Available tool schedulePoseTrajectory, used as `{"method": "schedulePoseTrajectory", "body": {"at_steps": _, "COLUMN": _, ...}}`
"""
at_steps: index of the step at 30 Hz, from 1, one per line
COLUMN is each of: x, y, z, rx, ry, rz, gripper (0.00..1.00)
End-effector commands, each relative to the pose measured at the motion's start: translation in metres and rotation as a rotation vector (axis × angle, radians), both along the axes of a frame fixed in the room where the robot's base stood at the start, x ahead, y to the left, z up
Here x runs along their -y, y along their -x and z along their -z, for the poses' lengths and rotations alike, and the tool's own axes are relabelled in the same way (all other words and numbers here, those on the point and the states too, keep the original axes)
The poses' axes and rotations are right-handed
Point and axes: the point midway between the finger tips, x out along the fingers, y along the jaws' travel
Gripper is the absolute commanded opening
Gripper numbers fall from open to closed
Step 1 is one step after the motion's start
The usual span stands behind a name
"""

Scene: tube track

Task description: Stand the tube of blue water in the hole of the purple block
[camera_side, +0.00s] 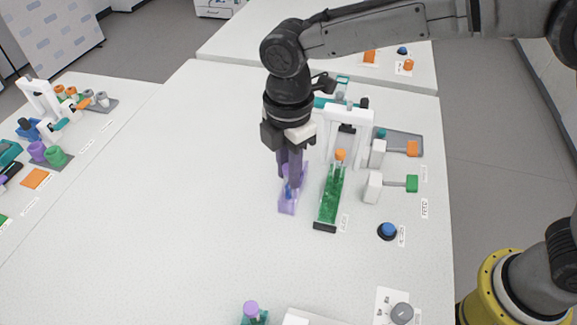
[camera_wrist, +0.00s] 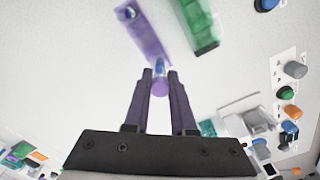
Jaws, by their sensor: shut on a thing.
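My gripper (camera_side: 290,180) points down over the purple block (camera_side: 287,207). Its fingers (camera_wrist: 159,75) are closed on the tube of blue water (camera_wrist: 160,70), which has a purple cap and shows between them in the wrist view. The purple block (camera_wrist: 146,35) is long, narrow and translucent, with a dark round spot ringed in white near its far end in the wrist view. The tube is over or at the block's other end in that view. The fingers hide much of the tube in the side view, and I cannot tell whether its bottom is in a hole.
A green block (camera_side: 330,195) with an orange-capped piece stands close to the right of the purple block. Behind it is a white frame (camera_side: 347,118). A blue button (camera_side: 387,231) and levers are to the right. The table to the left is clear.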

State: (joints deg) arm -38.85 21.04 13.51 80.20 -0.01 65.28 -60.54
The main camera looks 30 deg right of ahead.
Motion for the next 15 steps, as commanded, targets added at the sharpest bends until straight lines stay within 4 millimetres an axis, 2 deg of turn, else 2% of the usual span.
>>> {"method": "schedulePoseTrajectory", "body": {"at_steps": 15, "x": 0.0000, "y": 0.0000, "z": 0.0095, "rx": -0.001, "ry": 0.000, "rz": 0.000, "gripper": 0.00}}
